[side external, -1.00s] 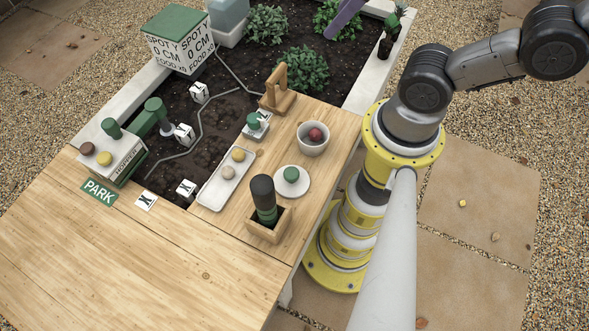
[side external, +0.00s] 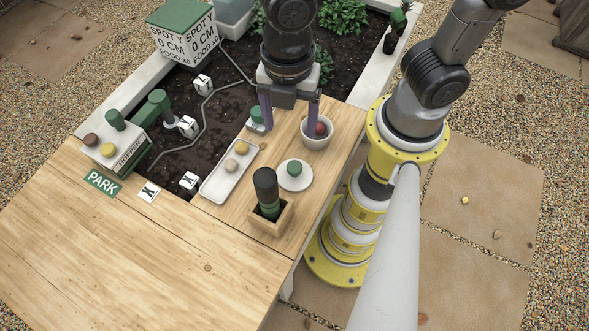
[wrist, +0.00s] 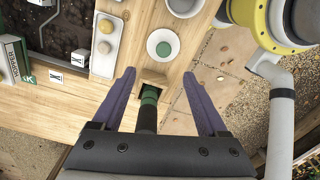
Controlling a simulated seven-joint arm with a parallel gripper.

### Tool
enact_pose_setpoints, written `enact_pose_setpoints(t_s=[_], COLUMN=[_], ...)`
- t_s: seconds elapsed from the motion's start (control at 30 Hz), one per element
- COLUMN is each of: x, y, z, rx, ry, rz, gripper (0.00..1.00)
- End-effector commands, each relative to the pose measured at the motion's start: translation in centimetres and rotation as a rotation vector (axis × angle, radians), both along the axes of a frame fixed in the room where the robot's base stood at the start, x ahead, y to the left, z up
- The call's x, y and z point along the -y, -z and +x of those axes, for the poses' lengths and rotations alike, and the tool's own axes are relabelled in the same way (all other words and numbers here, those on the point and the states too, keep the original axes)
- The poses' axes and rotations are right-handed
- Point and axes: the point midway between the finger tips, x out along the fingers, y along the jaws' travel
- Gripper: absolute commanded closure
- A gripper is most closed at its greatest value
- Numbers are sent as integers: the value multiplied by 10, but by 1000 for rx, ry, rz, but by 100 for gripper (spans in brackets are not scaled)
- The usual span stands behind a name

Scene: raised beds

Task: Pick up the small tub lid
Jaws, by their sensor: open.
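A round white piece with a green knob (side external: 294,174), which looks like the small tub lid, lies on the wooden table right of the long tray. It also shows in the wrist view (wrist: 163,46), ahead of and between my fingertips. My gripper (side external: 289,129) is open and empty, fingers pointing down, behind the white piece in the side view. It also shows in the wrist view (wrist: 158,73), its two purple fingers wide apart. A second green-topped item (side external: 256,117) stands by the left finger, partly hidden.
A white bowl (side external: 317,143) with a red ball stands close to the right finger. A wooden box (side external: 271,222) holds an upright black-and-green handle (side external: 266,190). The table's front left is clear.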

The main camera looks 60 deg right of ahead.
Motion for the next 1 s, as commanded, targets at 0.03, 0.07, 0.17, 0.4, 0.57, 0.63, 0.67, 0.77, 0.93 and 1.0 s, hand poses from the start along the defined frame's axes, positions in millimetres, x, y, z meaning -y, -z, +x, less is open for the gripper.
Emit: enact_pose_setpoints(t_s=[0.03, 0.07, 0.17, 0.4, 0.57, 0.63, 0.67, 0.77, 0.93, 1.0], x=[0, 0, 0, 0, 0, 0, 0, 1, 1, 0], y=[4, 7, 23, 67, 81, 84, 86, 97, 122, 129], z=[-1, -1, -2, -2, -2, -2, -2, -6, -10, -10], rx=[-2, -2, -5, -3, 0, 1, 1, -2, -2, -2], ry=[-4, -4, -3, -1, 0, 0, -1, -1, 0, 0], rz=[-3, -3, -4, -3, 0, 1, 0, -3, -3, -1], gripper=[24, 24, 24, 24, 24, 24, 24, 24, 24, 24])
